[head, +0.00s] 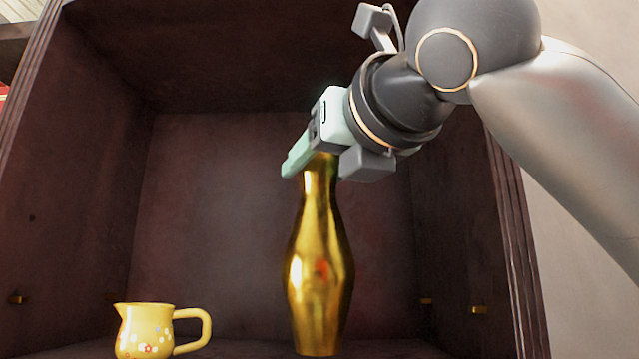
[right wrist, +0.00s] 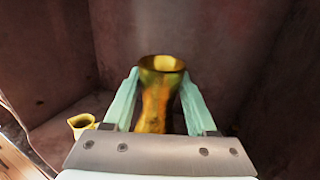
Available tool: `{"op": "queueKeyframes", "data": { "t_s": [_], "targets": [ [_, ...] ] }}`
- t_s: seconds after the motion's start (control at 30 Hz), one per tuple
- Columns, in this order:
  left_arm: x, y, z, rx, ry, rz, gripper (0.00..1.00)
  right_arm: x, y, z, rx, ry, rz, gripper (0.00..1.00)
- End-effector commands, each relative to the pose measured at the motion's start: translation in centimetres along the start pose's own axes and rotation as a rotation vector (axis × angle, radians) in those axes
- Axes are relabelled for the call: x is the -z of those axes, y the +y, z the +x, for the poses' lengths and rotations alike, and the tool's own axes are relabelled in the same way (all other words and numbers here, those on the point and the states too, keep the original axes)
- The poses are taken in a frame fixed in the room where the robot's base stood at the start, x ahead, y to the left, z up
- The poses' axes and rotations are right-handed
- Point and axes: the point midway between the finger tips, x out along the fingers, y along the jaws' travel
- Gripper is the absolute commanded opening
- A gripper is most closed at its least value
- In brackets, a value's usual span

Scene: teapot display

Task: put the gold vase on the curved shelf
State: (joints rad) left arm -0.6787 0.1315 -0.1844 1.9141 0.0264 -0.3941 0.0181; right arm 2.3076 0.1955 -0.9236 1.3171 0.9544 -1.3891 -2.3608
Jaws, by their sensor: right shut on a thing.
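The gold vase (head: 318,262) is tall and shiny and stands upright inside a dark wooden cabinet, in the middle of the head view. It also shows in the right wrist view (right wrist: 158,100), with its open mouth between the fingers. My right gripper (head: 310,160) comes in from the upper right and is shut on the vase's neck. In the right wrist view its two pale green fingers (right wrist: 157,102) flank the neck. Whether the vase's base touches the cabinet floor I cannot tell. My left gripper is not in view. No curved shelf can be made out.
A yellow pitcher (head: 146,330) with a flower pattern stands at the lower left of the cabinet, apart from the vase; it also shows in the right wrist view (right wrist: 80,124). Cabinet walls (head: 70,200) close in the left, right and back. Small brass pegs (head: 479,309) stick out of the side walls.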

Motion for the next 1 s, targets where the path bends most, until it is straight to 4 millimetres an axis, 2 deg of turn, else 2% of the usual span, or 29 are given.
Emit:
{"op": "queueKeyframes", "data": {
  "t_s": [0.2,0.63,0.67,0.9,1.0],
  "targets": [
    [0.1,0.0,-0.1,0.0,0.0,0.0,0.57,1.7,-0.1,-0.1,0.001,-0.004,0.0,0.0],
    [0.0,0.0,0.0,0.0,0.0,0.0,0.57,2.2,0.0,-0.1,0.0,-0.004,0.001,0.0],
    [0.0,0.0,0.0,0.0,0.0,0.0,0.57,2.4,0.0,0.0,0.001,0.0,0.001,0.58],
    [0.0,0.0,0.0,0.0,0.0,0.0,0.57,2.3,0.0,0.0,0.001,0.0,0.001,0.85],
    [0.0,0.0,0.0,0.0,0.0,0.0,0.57,2.3,0.0,0.0,0.001,0.0,0.001,0.87]
  ]
}}
